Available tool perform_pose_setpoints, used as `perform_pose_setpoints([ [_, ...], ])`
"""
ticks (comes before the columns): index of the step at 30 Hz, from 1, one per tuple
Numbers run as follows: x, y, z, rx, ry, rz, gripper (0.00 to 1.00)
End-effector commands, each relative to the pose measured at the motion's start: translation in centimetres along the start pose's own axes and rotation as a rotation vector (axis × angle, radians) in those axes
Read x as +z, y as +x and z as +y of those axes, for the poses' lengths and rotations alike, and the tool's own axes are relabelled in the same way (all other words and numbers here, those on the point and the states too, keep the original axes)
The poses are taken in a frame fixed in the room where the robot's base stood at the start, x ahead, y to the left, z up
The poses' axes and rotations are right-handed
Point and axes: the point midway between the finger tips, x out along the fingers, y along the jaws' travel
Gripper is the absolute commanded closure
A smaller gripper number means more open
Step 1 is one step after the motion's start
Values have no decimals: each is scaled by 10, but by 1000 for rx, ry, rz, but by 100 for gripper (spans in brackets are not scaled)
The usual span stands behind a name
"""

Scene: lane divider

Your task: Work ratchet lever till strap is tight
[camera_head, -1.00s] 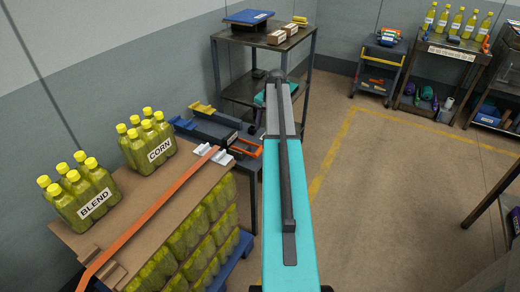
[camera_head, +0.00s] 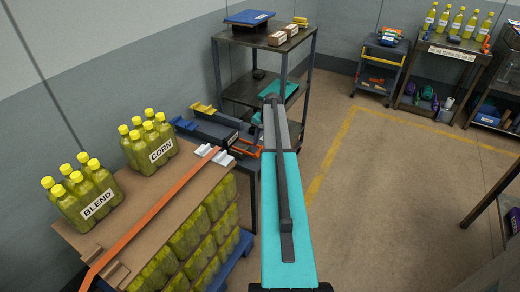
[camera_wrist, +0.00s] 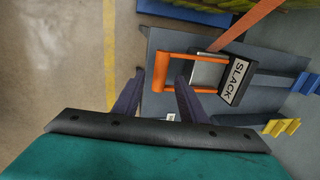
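The ratchet's orange lever (camera_wrist: 163,75) is a U-shaped handle joined to a dark ratchet body whose plate (camera_wrist: 236,82) reads SLACK. The orange strap (camera_wrist: 247,22) runs from the ratchet. In the head view the strap (camera_head: 165,197) crosses the top of the bottle stack, and the ratchet's orange part (camera_head: 246,147) shows beside my arm. My gripper (camera_wrist: 160,76) is open. In the wrist view its two dark fingers lie on either side of the lever's end bar. Whether they touch it or hover above it I cannot tell.
Bottle packs labelled BLEND (camera_head: 82,192) and CORN (camera_head: 149,143) stand on the stack beside the strap. A dark bench (camera_head: 205,128) holds the ratchet, with blue and yellow parts near it. A metal shelf (camera_head: 300,62) stands behind. The floor to the right is open.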

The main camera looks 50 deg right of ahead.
Motion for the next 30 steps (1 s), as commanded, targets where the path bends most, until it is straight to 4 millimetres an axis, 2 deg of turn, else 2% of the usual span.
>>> perform_pose_setpoints([
  [9, 0, 33, 0, 1, 0, -2, 62],
  [22, 0, 39, 1, 0, 1, 0, 62],
  [23, 0, 39, 1, 0, 1, 0, 64],
  [27, 0, 39, 1, 0, 1, 0, 87],
  [30, -1, 39, 2, 1, 2, 0, 100],
])
